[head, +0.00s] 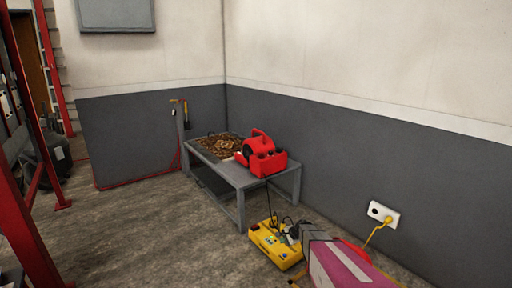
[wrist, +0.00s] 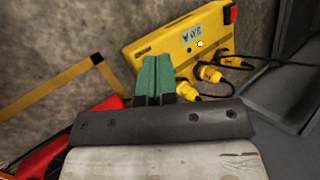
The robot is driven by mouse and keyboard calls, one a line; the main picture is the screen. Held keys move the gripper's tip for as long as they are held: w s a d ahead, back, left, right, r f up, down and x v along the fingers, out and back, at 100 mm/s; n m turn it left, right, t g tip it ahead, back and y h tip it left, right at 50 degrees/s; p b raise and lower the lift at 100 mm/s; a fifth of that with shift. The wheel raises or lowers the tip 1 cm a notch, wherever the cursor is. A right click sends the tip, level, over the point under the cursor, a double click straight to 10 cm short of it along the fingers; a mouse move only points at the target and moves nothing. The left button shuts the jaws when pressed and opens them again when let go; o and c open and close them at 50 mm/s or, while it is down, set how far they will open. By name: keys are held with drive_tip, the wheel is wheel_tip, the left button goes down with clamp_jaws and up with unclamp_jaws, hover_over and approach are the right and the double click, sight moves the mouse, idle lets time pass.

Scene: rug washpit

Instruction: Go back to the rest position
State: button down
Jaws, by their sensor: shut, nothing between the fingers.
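My gripper (wrist: 156,62) shows in the wrist view, with its two green fingers together and nothing between them. A yellow power box (wrist: 165,35) lies beyond the fingertips, with yellow plugs (wrist: 212,74) and dark cables at its side. Whether the fingertips touch the box cannot be told. In the head view the box (head: 268,248) sits on the floor in front of the grey bench. My arm reaches in from the lower right there, and the gripper's fingers cannot be made out clearly.
A red blower (head: 262,155) and a heap of brown material (head: 221,145) are on the low grey bench (head: 237,178) along the wall. Red uprights stand at the left. The floor (head: 150,235) left of the box is clear.

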drive_tip(key=s+d+r+n+g+h, duration=0.1)
drive_tip(key=s+r+n, duration=0.5)
drive_tip(key=s+r, duration=0.6)
drive_tip(key=s+d+r+n+g+h, duration=0.1)
drive_tip(key=s+r+n+g+h, duration=0.2)
drive_tip(key=s+r, duration=1)
drive_tip(key=s+n+h, duration=0.2)
drive_tip(key=s, duration=0.1)
drive_tip(key=shift+s+d+n, duration=0.25)
drive_tip(key=shift+d+n, duration=0.1)
drive_tip(key=shift+n, duration=0.05)
